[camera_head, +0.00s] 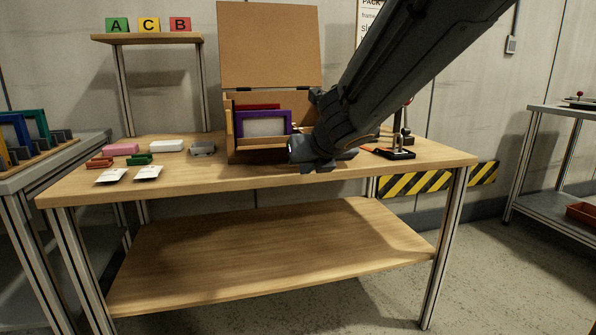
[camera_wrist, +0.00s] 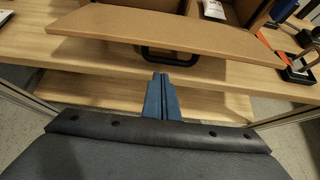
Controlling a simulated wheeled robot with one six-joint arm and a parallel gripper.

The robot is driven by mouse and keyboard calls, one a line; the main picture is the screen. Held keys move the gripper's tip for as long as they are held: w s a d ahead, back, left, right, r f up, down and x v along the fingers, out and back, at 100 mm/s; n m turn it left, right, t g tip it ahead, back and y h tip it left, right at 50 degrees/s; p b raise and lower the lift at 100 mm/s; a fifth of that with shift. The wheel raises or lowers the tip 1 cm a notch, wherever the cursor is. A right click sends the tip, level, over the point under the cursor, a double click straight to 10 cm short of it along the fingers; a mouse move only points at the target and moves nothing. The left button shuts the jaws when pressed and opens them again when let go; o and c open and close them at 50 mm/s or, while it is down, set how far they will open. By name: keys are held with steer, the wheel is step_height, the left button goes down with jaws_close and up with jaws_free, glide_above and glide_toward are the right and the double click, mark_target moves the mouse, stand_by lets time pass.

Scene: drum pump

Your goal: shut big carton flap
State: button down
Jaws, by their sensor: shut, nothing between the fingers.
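The carton (camera_head: 232,142) stands open on the table, with a purple frame (camera_head: 244,123) and a red frame edge (camera_head: 258,106) inside. Its big flap (camera_head: 268,45) stands upright at the back. My gripper (camera_head: 312,160) is low at the carton's front right corner, and my arm covers that side. In the wrist view, the fingers (camera_wrist: 162,76) are shut and empty. A wide tan board (camera_wrist: 160,32) crosses just beyond the fingertips; I cannot tell which part of the carton it is. A black loop (camera_wrist: 168,58) shows under its near edge.
The wooden table (camera_head: 200,185) has a lower shelf (camera_head: 270,250). Small coloured blocks (camera_head: 120,149) and white cards (camera_head: 148,173) lie left of the carton. A black stand (camera_head: 397,153) is at the right. A raised shelf (camera_head: 150,39) holds lettered blocks.

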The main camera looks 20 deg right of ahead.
steer(key=shift+w+r+p, duration=0.2)
steer(key=shift+r+p, duration=0.65)
steer(key=shift+r, duration=0.2)
steer(key=shift+w+r+p, duration=0.15)
steer(key=shift+r+p, duration=0.7)
steer(key=shift+r, duration=0.15)
steer(key=shift+r+p, duration=0.15)
steer(key=shift+p, duration=0.2)
